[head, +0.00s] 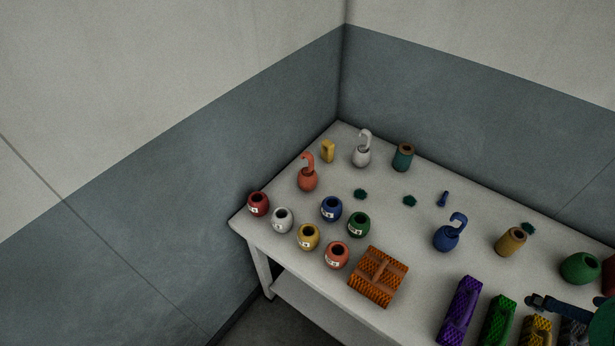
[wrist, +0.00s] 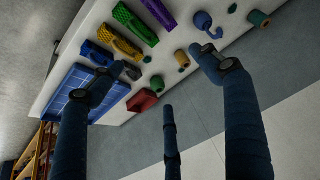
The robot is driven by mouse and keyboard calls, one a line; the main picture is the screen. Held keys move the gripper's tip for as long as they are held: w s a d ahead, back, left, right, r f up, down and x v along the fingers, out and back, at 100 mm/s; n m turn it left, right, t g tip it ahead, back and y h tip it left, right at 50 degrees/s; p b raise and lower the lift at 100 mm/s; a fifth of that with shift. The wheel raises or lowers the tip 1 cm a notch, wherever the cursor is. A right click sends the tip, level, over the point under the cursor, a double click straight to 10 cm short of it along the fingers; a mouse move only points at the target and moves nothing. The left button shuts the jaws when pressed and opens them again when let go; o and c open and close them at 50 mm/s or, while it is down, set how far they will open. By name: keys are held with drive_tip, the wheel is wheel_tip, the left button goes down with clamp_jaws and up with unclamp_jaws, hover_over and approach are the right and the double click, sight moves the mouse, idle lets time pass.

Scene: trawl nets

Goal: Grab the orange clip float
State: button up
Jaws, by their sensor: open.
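The orange clip float (head: 308,178) stands upright on the white table (head: 400,235), toward its far left in the head view. It has a rounded body with a hook on top. I do not see it in the wrist view. My gripper (wrist: 164,61) is open, its dark blue fingers spread wide with nothing between the tips. Part of it shows at the lower right edge of the head view, far to the right of the orange clip float.
Several numbered pots, such as a red one (head: 258,204), sit in front. A blue clip float (head: 449,236) and orange net block (head: 378,277) lie rightward. Walls meet behind the table.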

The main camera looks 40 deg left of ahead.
drive_tip(key=shift+w+r, duration=0.1)
drive_tip(key=w+a+r+m+g+y+p, duration=0.1)
drive_tip(key=w+a+r+p, duration=0.2)
drive_tip(key=w+a, duration=0.75)
drive_tip(key=w+a+r+g+p, duration=0.1)
drive_tip(key=w+a+r+p, duration=0.25)
drive_tip(key=w+a, duration=0.7)
drive_tip(key=w+a+f+g+p, duration=0.1)
drive_tip(key=w+a+f+p, duration=0.25)
drive_tip(key=w+a, duration=0.45)
drive_tip(key=m+g+p, duration=0.2)
drive_tip(key=g+p, duration=0.1)
drive_tip(key=p, duration=0.4)
approach(306, 155)
drive_tip(key=shift+h, duration=0.4)
drive_tip(key=f, duration=0.6)
drive_tip(key=shift+s+a+f, duration=0.15)
drive_tip(key=shift+a+f, duration=0.05)
drive_tip(key=shift+a, duration=0.05)
drive_tip(key=shift+a+f, duration=0.15)
